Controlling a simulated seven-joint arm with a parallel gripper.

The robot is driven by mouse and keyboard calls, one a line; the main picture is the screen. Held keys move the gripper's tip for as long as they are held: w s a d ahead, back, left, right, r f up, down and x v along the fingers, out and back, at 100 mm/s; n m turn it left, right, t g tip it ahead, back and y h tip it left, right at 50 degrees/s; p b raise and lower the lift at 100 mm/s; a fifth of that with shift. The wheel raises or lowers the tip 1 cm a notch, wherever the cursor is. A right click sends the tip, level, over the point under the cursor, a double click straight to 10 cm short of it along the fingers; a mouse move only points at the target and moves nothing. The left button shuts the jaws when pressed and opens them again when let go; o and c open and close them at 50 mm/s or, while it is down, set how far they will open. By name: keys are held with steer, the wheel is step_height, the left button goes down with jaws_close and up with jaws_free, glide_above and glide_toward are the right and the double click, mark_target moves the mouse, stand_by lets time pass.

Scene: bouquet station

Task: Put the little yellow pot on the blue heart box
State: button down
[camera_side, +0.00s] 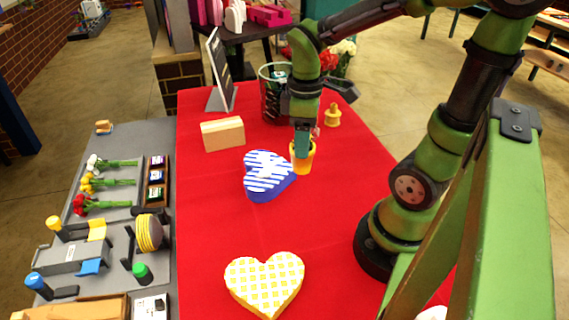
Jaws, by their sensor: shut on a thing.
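The little yellow pot (302,160) is at the lower end of my gripper (302,148), right of the blue heart box. My gripper points down and is shut on the pot. I cannot tell whether the pot touches the table or hangs just above it. The blue heart box (266,174) has a blue and white striped lid and lies on the red cloth, close to the pot's left side. Its top is bare.
A yellow checked heart box (264,284) lies in front. A tan block (222,134), a wire basket (270,100) and a small yellow object (333,115) stand behind. Flowers and tools fill the grey board (115,220) on the left. The red cloth (225,230) between the heart boxes is clear.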

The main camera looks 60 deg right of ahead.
steer(key=shift+w+d+f, duration=0.25)
steer(key=shift+w+f, duration=0.5)
steer(key=shift+w, duration=0.9)
steer(key=shift+w+d+f, duration=0.3)
steer(key=shift+w+f, duration=0.4)
steer(key=shift+w, duration=1)
steer(key=shift+w+d+f, duration=0.25)
steer(key=shift+w+f, duration=0.5)
steer(key=shift+w, duration=0.9)
steer(key=shift+f, duration=0.1)
steer(key=shift+c, duration=1.6)
jaws_free()
steer(key=shift+f, duration=0.1)
